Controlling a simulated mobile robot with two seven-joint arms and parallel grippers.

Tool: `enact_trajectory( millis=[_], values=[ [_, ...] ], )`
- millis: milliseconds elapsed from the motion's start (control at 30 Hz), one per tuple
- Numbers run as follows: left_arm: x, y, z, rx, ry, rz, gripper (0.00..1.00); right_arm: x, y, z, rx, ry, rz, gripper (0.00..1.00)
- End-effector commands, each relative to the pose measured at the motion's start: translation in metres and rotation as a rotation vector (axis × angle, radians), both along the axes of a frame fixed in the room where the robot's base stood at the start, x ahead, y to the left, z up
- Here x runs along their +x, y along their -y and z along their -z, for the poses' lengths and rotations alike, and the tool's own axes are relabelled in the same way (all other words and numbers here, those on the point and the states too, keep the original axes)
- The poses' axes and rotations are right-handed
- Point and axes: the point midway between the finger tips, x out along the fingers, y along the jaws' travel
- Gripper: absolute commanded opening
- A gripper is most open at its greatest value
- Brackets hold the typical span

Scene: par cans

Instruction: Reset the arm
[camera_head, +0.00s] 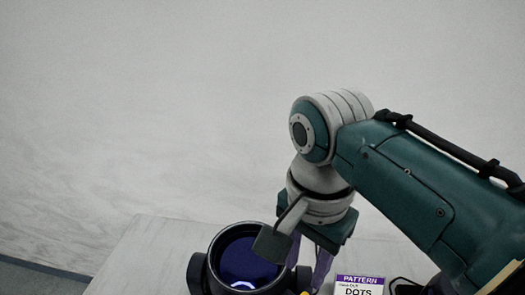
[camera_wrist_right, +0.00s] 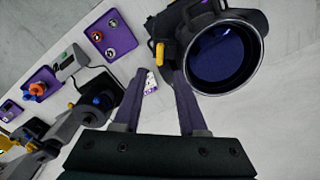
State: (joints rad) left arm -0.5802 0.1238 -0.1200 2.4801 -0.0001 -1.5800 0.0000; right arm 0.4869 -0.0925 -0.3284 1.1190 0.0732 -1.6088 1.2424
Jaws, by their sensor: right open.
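My right arm comes in from the right in the head view and hangs down at the wrist. Its gripper (camera_head: 311,268) has purple fingers beside a black par can (camera_head: 240,262) with a blue lens. In the right wrist view the gripper (camera_wrist_right: 157,84) is open, its fingers apart with nothing gripped between them. The par can (camera_wrist_right: 219,52) stands right of the fingers there, close to the right one; whether they touch I cannot tell. My wrist camera covers part of the can's rim in the head view. My left gripper does not show.
A white and purple card (camera_head: 359,281) reading "PATTERN" and "DOTS" is right of the gripper. In the right wrist view, purple trays (camera_wrist_right: 113,53) hold small orange and silver parts, and dark and grey gear (camera_wrist_right: 72,128) stands lower left. The pale tabletop (camera_head: 150,255) is bare left of the can.

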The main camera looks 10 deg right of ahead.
Motion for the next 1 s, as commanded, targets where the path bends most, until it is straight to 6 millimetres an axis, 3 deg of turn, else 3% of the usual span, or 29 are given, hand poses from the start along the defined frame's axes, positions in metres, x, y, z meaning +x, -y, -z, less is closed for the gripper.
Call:
enact_trajectory(
  millis=[167,333,467,600,867,1000],
  values=[
    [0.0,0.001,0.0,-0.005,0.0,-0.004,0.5,-0.012,0.002,0.006,0.019,0.016,-0.067,0.41],
    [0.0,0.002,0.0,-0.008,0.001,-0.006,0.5,-0.052,0.018,0.015,0.047,0.087,-0.304,0.41],
    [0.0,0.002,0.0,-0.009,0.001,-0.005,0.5,-0.091,0.039,0.008,0.025,0.162,-0.527,0.41],
    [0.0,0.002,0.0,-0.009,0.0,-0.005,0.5,-0.124,0.059,-0.01,-0.026,0.221,-0.732,0.41],
    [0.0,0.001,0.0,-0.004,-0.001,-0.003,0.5,-0.173,0.085,-0.054,-0.141,0.283,-1.045,0.41],
    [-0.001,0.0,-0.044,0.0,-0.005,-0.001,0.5,-0.173,0.086,-0.103,-0.153,0.289,-1.073,0.41]
  ],
)
